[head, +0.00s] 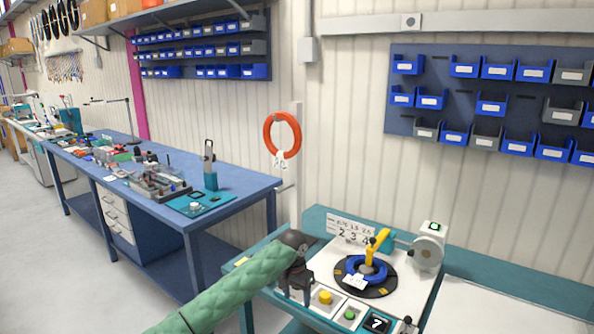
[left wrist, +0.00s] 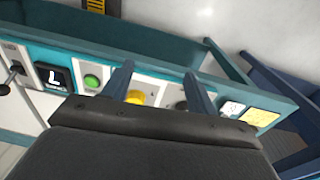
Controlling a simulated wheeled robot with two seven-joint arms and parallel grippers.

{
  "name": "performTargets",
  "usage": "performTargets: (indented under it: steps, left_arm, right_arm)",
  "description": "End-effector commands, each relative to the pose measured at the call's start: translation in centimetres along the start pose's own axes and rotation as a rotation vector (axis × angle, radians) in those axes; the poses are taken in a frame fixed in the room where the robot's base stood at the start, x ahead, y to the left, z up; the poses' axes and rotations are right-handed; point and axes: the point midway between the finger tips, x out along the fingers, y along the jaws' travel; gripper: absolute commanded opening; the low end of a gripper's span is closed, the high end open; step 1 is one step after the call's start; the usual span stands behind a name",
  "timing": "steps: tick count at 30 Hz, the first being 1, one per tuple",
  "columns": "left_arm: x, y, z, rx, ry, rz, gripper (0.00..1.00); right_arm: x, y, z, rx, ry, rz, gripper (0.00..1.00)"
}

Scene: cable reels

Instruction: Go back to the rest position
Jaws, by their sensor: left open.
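My left arm, in a green padded sleeve, comes in from the lower left in the head view. Its gripper (head: 295,290) hangs above the front left of the teal reel bench (head: 318,217), beside the yellow button. In the left wrist view the two fingers (left wrist: 155,90) stand apart with nothing between them; the yellow button (left wrist: 137,98) shows beyond and partly behind one finger. A blue cable coil (head: 366,270) lies on the black round turntable (head: 379,291) with a white tag, apart from the gripper. My right gripper is not in view.
An orange cable coil (head: 282,135) hangs on a post behind the bench. The bench front carries a green button (head: 350,314) and a display (head: 377,323). A grey-white reel device (head: 428,252) stands at the right. A long blue workbench (head: 240,184) with tools is at the left.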

Motion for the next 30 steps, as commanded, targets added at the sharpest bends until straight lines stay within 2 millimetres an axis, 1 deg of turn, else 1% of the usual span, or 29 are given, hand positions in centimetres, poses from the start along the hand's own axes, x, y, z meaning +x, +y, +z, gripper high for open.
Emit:
performTargets:
  steps: [1,4,8,11,14,17,19,23,24,26,30]
  left_arm:
    - [0.8,0.1,0.2,-0.003,0.002,0.005,0.58]
    - [2.1,0.3,0.4,-0.009,0.012,0.016,0.58]
    - [4.2,0.6,0.8,-0.019,0.029,0.031,0.58]
    - [6.2,0.9,1.4,-0.028,0.042,0.045,0.58]
    - [8.8,1.3,2.0,-0.043,0.060,0.062,0.58]
    - [12.2,1.7,3.2,-0.065,0.082,0.081,0.58]
    - [14.9,2.0,4.2,-0.082,0.099,0.094,0.58]
    - [19.6,2.6,6.4,-0.117,0.129,0.114,0.58]
    - [21.1,2.8,7.1,-0.128,0.139,0.118,0.58]
    - [23.3,3.1,8.3,-0.146,0.151,0.123,0.58]
    - [28.3,3.7,11.6,-0.186,0.174,0.129,0.58]
  right_arm:
    - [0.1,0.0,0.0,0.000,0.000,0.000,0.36]
    - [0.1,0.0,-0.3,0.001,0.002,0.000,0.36]
    - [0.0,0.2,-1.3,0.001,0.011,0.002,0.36]
    - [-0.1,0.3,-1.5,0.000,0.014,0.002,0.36]
    - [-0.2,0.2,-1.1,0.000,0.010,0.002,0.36]
    - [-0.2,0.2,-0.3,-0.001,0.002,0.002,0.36]
    - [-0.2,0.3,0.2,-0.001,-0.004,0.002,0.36]
    - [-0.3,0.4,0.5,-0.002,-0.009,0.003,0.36]
    - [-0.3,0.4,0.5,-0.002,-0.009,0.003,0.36]
    - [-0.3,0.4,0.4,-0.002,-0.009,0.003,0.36]
    - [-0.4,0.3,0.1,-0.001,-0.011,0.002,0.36]
